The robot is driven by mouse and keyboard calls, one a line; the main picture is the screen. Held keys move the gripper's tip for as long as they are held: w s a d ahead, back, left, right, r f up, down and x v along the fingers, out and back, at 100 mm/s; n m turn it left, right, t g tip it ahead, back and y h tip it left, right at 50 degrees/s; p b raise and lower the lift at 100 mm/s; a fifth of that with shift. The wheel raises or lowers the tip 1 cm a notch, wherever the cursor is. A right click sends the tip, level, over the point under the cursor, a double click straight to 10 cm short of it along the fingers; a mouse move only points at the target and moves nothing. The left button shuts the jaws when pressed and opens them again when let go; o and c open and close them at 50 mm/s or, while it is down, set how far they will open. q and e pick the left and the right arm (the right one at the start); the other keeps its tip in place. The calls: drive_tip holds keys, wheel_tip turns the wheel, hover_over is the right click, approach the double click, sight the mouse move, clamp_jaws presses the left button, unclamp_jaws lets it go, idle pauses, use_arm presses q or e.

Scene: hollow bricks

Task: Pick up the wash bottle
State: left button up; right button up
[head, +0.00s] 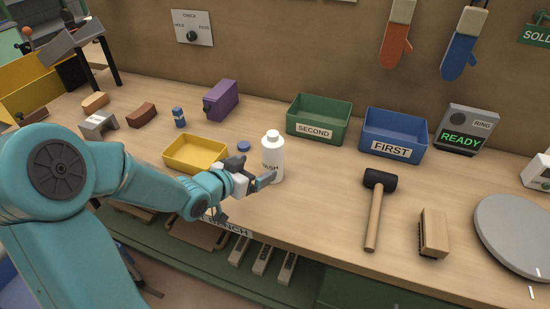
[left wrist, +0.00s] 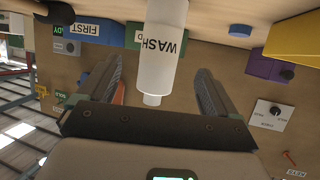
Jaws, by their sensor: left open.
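In the left wrist view, which is upside down, the bottle (left wrist: 160,45) shows the word WASH and appears between the two spread fingers of the gripper (left wrist: 157,75). I cannot tell whether either finger touches it. My right gripper is not in view.
A yellow tray (head: 170,163) and a blue cap-like disc (head: 244,146) lie left of the bottle. Green SECOND (head: 319,133) and blue FIRST (head: 392,150) bins stand behind. A mallet (head: 375,215), a brush (head: 433,233) and a grey disc (head: 515,232) lie right. Bench between bottle and mallet is clear.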

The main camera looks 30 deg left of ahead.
sight(272, 160)
use_arm(q)
drive_tip(key=x, duration=0.3)
drive_tip(key=shift+d+r, duration=0.1)
drive_tip(key=shift+d, duration=0.05)
drive_tip(key=shift+p+x, duration=0.65)
drive_tip(key=shift+x, duration=2.5)
drive_tip(key=shift+a, duration=0.25)
drive_tip(key=c, duration=1.4)
